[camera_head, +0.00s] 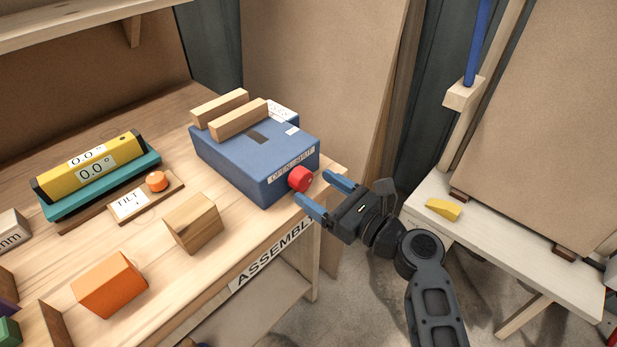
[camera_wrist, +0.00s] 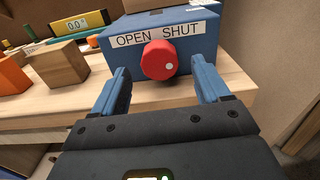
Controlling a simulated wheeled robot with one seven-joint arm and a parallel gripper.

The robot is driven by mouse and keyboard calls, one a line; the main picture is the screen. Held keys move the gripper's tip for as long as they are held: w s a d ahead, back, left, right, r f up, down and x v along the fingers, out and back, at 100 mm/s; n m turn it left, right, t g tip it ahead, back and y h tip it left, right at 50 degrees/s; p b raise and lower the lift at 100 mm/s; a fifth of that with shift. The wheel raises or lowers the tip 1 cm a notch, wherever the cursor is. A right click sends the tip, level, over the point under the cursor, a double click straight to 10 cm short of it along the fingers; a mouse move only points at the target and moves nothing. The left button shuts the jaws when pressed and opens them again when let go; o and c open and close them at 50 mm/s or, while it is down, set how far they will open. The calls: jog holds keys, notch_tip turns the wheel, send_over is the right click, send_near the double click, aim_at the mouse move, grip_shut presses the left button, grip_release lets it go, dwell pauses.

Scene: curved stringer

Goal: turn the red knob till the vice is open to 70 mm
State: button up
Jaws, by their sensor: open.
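The red knob (camera_head: 300,178) sticks out of the front face of the blue vice (camera_head: 262,152), under a label reading OPEN SHUT. In the wrist view the knob (camera_wrist: 158,61) has a pale dot on its lower right. Two wooden jaws (camera_head: 238,120) stand on top of the vice with a gap between them; a small display behind them is partly hidden and I cannot read it. My gripper (camera_head: 325,191) is open in front of the knob. Its blue fingers (camera_wrist: 160,90) lie to the left and right of the knob, apart from it.
On the bench are a wooden block (camera_head: 193,223), an orange block (camera_head: 110,284), a TILT plate with an orange knob (camera_head: 157,181) and a yellow level (camera_head: 90,166) reading 0.0°. A side table (camera_head: 500,236) with a yellow piece (camera_head: 443,209) stands at the right.

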aim_at(306, 182)
jog(key=shift+x, duration=1.85)
jog(key=shift+c, duration=0.4)
jog(key=c, duration=1)
